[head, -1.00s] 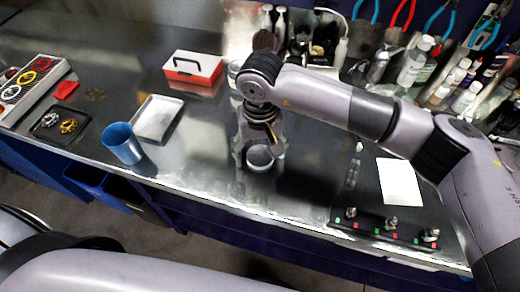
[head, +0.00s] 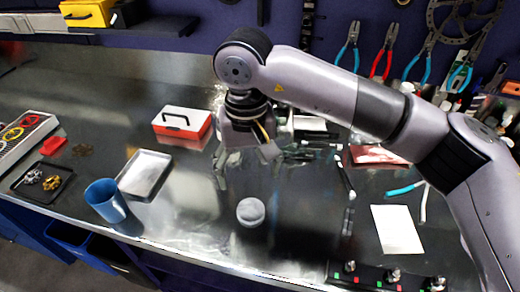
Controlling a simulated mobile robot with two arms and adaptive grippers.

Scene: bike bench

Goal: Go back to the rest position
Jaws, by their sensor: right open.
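My right gripper (head: 248,168) hangs from the grey arm that comes in from the right. It points down over the middle of the bench, its fingers spread and empty. A round pale-topped container (head: 251,211) stands on the bench just in front of and below it, apart from the fingers. My left gripper is out of view.
The metal bench (head: 190,225) carries a blue cup (head: 105,200), a silver tray (head: 145,174), a red-and-white box (head: 182,123) and a black parts tray (head: 43,183) on the left. White paper (head: 397,229) lies right. Pliers (head: 382,50) hang behind.

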